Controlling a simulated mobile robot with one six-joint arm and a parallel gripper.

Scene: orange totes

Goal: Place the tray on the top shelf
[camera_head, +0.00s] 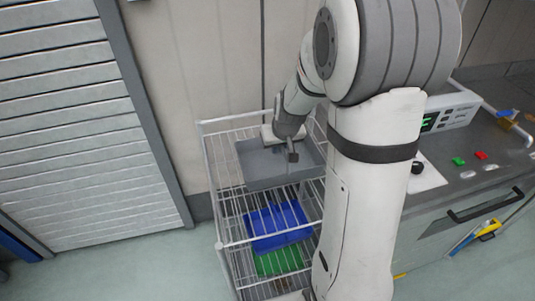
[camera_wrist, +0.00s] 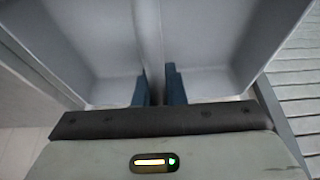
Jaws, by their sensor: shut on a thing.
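The grey tray (camera_head: 262,173) is at the top shelf (camera_head: 222,130) of a wire rack. From this angle I cannot tell whether it rests on the wires or hangs just above them. In the wrist view the tray (camera_wrist: 215,50) fills the picture, with a divider (camera_wrist: 151,35) running down its middle. My gripper (camera_head: 291,153) is over the tray. Its two dark blue fingers (camera_wrist: 159,88) are shut on the divider, one on each side. My arm hides part of the rack's right side.
A blue tray (camera_head: 278,222) is on a shelf below, and a green tray (camera_head: 278,262) lies lower. A counter (camera_head: 470,180) with a device (camera_head: 450,112) and small coloured items stands at right. A slatted shutter (camera_head: 75,130) is at left. The floor (camera_head: 130,265) left of the rack is clear.

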